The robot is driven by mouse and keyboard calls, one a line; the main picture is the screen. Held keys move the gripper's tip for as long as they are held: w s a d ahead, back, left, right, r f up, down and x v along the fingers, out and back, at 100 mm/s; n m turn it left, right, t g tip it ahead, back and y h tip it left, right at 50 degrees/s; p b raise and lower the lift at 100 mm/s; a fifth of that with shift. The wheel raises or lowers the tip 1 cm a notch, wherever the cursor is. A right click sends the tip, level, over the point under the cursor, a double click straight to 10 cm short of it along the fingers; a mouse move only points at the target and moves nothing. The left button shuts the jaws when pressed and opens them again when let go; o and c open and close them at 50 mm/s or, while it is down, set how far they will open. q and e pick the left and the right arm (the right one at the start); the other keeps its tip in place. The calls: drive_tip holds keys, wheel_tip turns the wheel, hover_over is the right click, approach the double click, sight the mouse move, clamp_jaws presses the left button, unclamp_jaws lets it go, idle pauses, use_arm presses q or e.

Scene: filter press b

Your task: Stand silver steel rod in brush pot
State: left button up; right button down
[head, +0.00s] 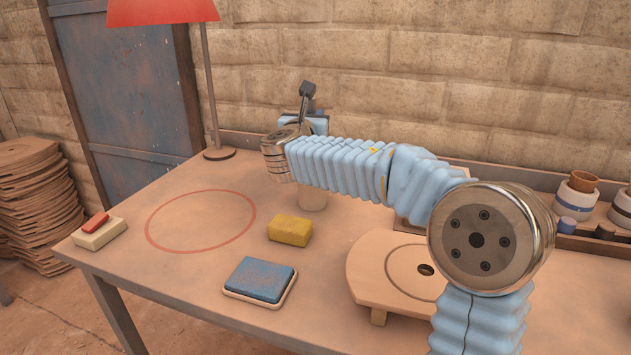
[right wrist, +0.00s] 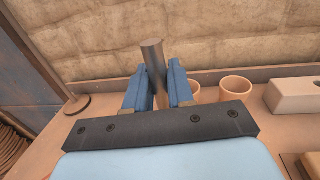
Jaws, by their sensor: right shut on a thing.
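The silver steel rod (right wrist: 152,58) shows in the right wrist view, held between the blue fingers of my right gripper (right wrist: 156,76). It stands nearly upright, leaning slightly, with its top above the fingertips; its lower end is hidden. In the head view my right gripper (head: 306,116) is at the back of the table, partly hidden by my own arm. Two open tan pots, one partly behind the right finger (right wrist: 195,90) and one further right (right wrist: 235,87), stand beside the gripper. I cannot tell which is the brush pot. My left gripper is not in view.
A red lamp (head: 214,95) stands at the back left. A yellow sponge (head: 290,230), a blue pad (head: 259,279), a cream block with a red piece (head: 99,234) and a round wooden board (head: 378,270) lie on the table. The red circle's inside is clear.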

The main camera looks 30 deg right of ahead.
wheel_tip(320, 180, down, 9)
drive_tip(key=shift+r+b, duration=0.1)
drive_tip(key=shift+b, duration=0.25)
drive_tip(key=shift+f, duration=0.2)
drive_tip(key=c, duration=1)
unclamp_jaws()
drive_tip(key=shift+r, duration=0.1)
drive_tip(key=shift+r, duration=0.2)
drive_tip(key=b+v, duration=0.2)
drive_tip(key=v, duration=1)
drive_tip(key=shift+s+f, duration=0.1)
drive_tip(key=shift+f, duration=0.05)
